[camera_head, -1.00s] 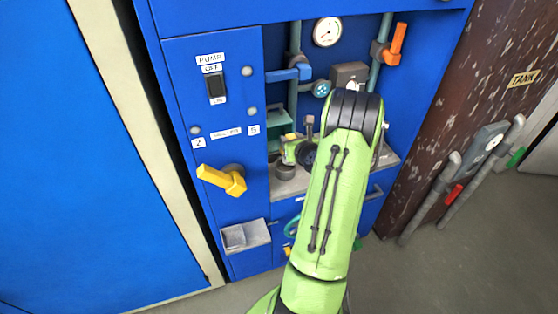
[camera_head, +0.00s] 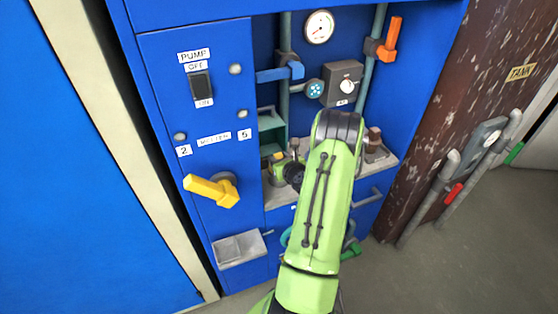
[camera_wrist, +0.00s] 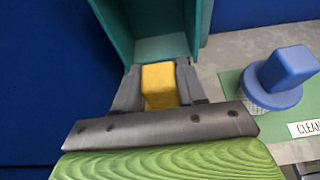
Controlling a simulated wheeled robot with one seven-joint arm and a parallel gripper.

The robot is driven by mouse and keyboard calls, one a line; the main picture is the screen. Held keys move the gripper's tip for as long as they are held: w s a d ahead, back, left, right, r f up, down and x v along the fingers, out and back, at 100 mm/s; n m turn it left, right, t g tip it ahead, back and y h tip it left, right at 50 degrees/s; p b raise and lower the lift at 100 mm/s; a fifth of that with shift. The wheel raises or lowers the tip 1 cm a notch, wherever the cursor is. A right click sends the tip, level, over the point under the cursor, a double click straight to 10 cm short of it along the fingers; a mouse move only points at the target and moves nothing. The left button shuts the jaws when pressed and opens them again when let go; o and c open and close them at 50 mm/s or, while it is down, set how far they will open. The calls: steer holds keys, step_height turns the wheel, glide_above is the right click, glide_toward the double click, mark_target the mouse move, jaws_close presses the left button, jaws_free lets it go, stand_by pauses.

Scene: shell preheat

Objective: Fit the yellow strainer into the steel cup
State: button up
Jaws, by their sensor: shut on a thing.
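My gripper (camera_wrist: 160,82) is shut on a yellow block-shaped piece (camera_wrist: 159,88), which looks like the handle of the yellow strainer. Its lower part and any mesh are hidden between the fingers. The fingers are at the open side of a teal box (camera_wrist: 122,30). In the head view the teal box (camera_head: 268,124) stands at the left end of the counter, and the green wrist of my arm is close to it, mostly behind my forearm. I cannot clearly make out the steel cup in either view.
A blue strainer-like piece (camera_wrist: 285,75) stands on a green mat (camera_wrist: 236,84) marked CLEAN, right of my gripper. A brown-topped object (camera_head: 374,138) stands on the counter's right end. A blue lever (camera_head: 280,73) and pipes are above. A yellow handle (camera_head: 212,190) juts from the panel.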

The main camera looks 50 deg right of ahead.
steer(key=shift+f, duration=0.25)
steer(key=o, duration=1.1)
steer(key=v, duration=1.2)
steer(key=shift+r+b, duration=0.35)
